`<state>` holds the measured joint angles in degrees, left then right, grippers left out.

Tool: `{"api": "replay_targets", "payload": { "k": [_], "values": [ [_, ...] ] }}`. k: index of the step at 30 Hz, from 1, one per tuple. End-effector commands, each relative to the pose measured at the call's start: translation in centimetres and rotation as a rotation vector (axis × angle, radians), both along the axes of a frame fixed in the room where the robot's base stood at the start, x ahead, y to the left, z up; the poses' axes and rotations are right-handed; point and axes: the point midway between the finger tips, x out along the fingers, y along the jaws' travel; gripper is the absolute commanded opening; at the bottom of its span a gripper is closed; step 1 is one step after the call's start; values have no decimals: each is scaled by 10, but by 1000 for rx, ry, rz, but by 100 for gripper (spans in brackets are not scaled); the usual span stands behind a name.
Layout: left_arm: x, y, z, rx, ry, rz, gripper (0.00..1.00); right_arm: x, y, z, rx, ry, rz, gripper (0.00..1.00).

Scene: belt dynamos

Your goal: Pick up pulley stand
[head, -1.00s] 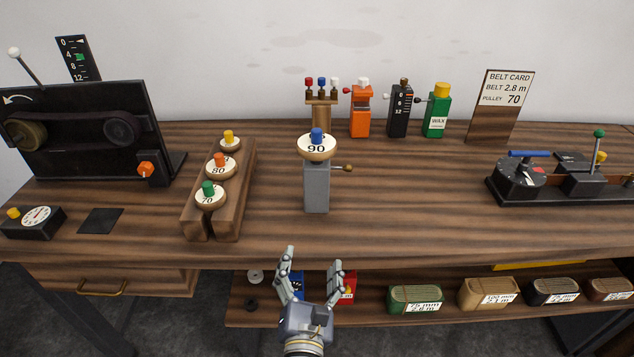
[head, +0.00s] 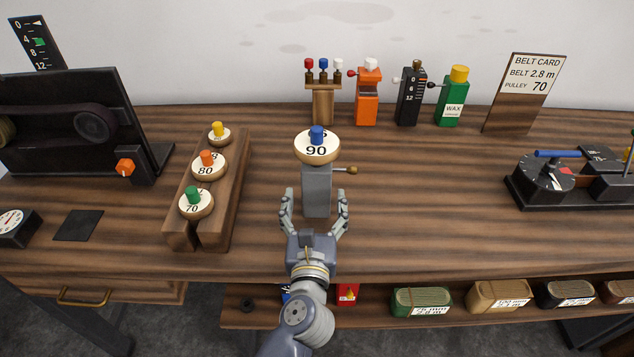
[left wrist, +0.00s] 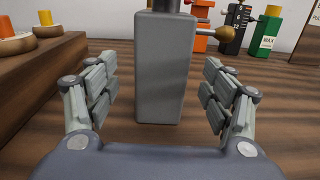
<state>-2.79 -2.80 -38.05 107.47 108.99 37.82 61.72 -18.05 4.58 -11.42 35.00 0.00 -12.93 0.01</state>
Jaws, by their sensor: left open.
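The pulley stand (head: 317,190) is a grey upright block on the wooden bench, with a small brass-knobbed lever on its right side. A cream pulley marked 90 (head: 317,149) with a blue knob sits on its top. My left gripper (head: 315,206) is open, its fingers on either side of the stand's lower body. In the left wrist view the grey stand (left wrist: 164,70) rises between the two spread fingers, with gaps on both sides. Its top is out of that view. My right gripper is not in view.
A wooden rack (head: 179,232) with pulleys stands to the left. A black belt machine (head: 75,150) is farther left. Small coloured tools, including an orange one (head: 367,100), stand behind. A black device (head: 540,180) is at right. Bench between is clear.

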Motion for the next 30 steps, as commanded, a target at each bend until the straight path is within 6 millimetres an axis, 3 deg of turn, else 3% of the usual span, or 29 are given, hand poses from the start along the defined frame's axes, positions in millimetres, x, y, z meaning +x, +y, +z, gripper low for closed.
{"api": "replay_targets", "payload": {
  "k": [5,13,24,30],
  "values": [
    [12,-1,1,2,-1,0,75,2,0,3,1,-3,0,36],
    [47,-4,-2,4,-1,0,75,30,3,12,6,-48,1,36],
    [56,-5,-4,1,1,0,75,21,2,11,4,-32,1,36],
    [56,-5,-4,1,1,0,32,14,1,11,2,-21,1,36]
  ]
}}
